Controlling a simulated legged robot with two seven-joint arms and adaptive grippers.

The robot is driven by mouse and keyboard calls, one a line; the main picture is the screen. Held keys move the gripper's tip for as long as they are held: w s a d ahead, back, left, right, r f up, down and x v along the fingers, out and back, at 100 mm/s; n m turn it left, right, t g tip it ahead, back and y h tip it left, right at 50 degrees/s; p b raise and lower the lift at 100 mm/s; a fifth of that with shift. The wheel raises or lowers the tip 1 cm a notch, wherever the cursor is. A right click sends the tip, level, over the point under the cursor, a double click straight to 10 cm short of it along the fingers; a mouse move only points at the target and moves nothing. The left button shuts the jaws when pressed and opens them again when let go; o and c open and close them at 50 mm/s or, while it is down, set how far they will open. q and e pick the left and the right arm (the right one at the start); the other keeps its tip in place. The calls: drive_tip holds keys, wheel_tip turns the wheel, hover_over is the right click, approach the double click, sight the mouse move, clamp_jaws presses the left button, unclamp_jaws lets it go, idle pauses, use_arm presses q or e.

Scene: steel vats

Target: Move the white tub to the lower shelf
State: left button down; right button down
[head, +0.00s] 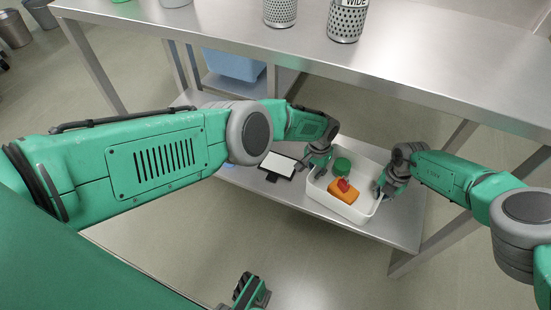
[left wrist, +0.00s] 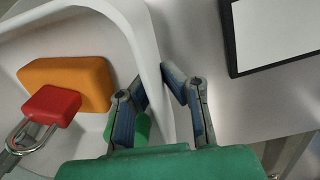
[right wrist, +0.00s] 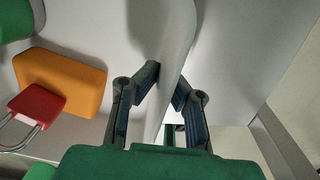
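The white tub (head: 338,207) is at the lower shelf, upright; I cannot tell whether its base touches the shelf. It holds a green round item (head: 342,165), an orange block (head: 343,191) and a red padlock (left wrist: 52,105). My left gripper (head: 320,163) is at the tub's left wall, and my right gripper (head: 381,184) is at its right wall. In the left wrist view, the fingers (left wrist: 157,85) are closed in on both sides of the wall. In the right wrist view, the fingers (right wrist: 169,84) also pinch the wall between them.
The lower shelf (head: 285,190) also bears a black-framed white panel (head: 279,164) left of the tub and a blue bin (head: 235,65) further back. The steel upper tabletop (head: 230,30) overhangs behind, with perforated metal cans (head: 347,20) on it. A table leg (head: 425,248) stands at right.

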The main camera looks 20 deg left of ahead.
use_arm(q)
drive_tip(key=c, duration=1.7)
unclamp_jaws()
drive_tip(key=shift+d, duration=0.2)
drive_tip(key=shift+c, duration=0.2)
use_arm(e)
drive_tip(key=c, duration=1.7)
unclamp_jaws()
drive_tip(key=shift+s+a+f, duration=0.1)
drive_tip(key=shift+c, duration=0.2)
use_arm(q)
drive_tip(key=shift+a, duration=0.2)
drive_tip(key=shift+p, duration=0.3)
use_arm(e)
drive_tip(key=shift+r, duration=0.2)
